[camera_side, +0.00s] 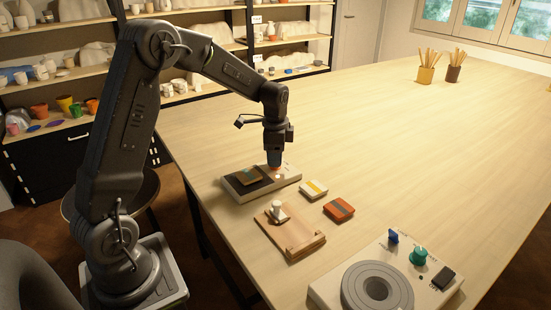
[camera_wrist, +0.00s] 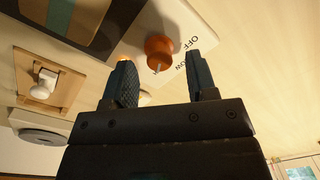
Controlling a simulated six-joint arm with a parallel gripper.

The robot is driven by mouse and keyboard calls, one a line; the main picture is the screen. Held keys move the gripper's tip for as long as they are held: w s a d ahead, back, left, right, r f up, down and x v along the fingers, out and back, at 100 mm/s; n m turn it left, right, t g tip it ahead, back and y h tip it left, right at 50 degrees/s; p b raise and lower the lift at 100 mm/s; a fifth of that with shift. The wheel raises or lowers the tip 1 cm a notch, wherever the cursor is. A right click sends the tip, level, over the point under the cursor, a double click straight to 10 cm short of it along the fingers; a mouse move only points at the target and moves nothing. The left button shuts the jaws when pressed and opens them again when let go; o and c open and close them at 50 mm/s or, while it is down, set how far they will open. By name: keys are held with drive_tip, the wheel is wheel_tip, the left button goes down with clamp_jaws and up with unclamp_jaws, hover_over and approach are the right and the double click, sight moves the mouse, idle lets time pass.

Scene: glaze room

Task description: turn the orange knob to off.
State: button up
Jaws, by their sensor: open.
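The orange knob (camera_wrist: 158,50) stands on a pale panel, with the printed words OFF and LOW beside it in the wrist view. A short white mark shows on the knob's lower side, close to lettering partly hidden by my finger. My gripper (camera_wrist: 160,62) is open, one dark finger on each side of the knob's near edge; I cannot tell whether either touches it. In the side view my gripper (camera_side: 274,160) points straight down over the right part of the low control box (camera_side: 287,182), and its fingers mostly hide the knob.
A striped tile (camera_side: 246,175) lies on the box's dark top. Two more tiles, yellow-striped (camera_side: 314,189) and orange (camera_side: 339,209), lie nearby. A wooden board (camera_side: 290,236) bears a small white piece (camera_side: 278,211). A wheel unit (camera_side: 330,287) has blue and green knobs. The table's far side is mostly clear.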

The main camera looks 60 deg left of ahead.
drive_tip(key=shift+f, duration=0.8)
drive_tip(key=shift+c, duration=0.3)
drive_tip(key=c, duration=0.9)
drive_tip(key=shift+o, duration=0.2)
